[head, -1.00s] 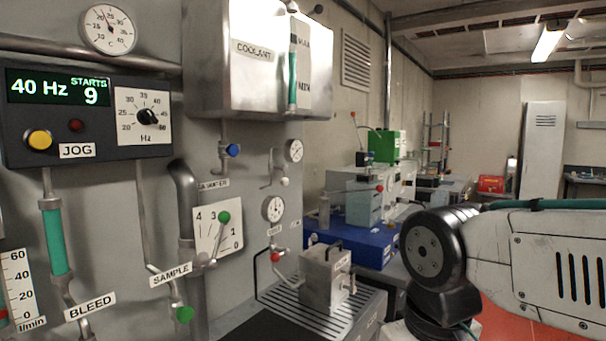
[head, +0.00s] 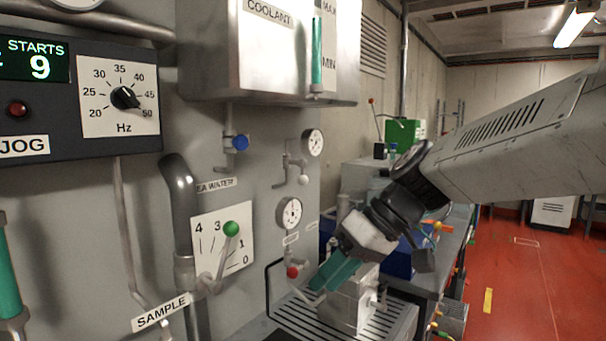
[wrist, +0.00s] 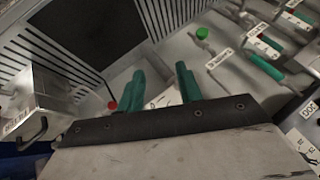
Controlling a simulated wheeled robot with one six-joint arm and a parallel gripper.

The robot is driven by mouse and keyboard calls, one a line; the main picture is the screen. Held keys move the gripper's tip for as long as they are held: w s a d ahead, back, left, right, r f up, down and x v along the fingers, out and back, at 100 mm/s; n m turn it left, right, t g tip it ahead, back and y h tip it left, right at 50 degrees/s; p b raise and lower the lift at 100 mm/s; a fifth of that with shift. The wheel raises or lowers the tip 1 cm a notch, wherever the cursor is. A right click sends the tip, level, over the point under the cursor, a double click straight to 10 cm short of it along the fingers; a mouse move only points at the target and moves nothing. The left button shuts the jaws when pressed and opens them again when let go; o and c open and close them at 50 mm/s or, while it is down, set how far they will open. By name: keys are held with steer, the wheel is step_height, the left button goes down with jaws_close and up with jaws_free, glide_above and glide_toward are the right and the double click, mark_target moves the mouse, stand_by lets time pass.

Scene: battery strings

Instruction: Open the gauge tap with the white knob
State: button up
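The gauge tap with the white knob (head: 303,180) is on the grey wall panel, just below the upper round gauge (head: 313,142). A second gauge tap with a red knob (head: 292,271) sits lower, under the lower gauge (head: 289,213). My gripper (head: 322,282) points down-left, close to the right of the red knob and below the white knob. In the wrist view its two teal fingers (wrist: 161,80) stand apart with nothing between them. The red knob (wrist: 112,105) shows left of the fingers there. I cannot make out the white knob in the wrist view.
A steel box (head: 350,305) stands on the slotted tray (head: 395,322) below my gripper. The coolant tank (head: 225,60) hangs above, with a blue-knobbed valve (head: 240,143) under it. A green-knobbed lever (head: 231,229) is to the left. Red floor (head: 520,270) is clear at right.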

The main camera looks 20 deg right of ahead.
steer(key=w+d+r+n+t+y, duration=0.1)
steer(key=w+r+n+t+y, duration=0.25)
steer(key=w, duration=0.75)
steer(key=t+y, duration=0.2)
steer(key=t, duration=0.4)
glide_toward(303, 175)
steer(key=x, duration=0.3)
steer(key=shift+n, duration=0.25)
steer(key=x, duration=0.6)
steer(key=shift+w+d+r, duration=0.2)
steer(key=shift+w+a, duration=0.45)
steer(key=shift+a, duration=0.1)
jaws_close()
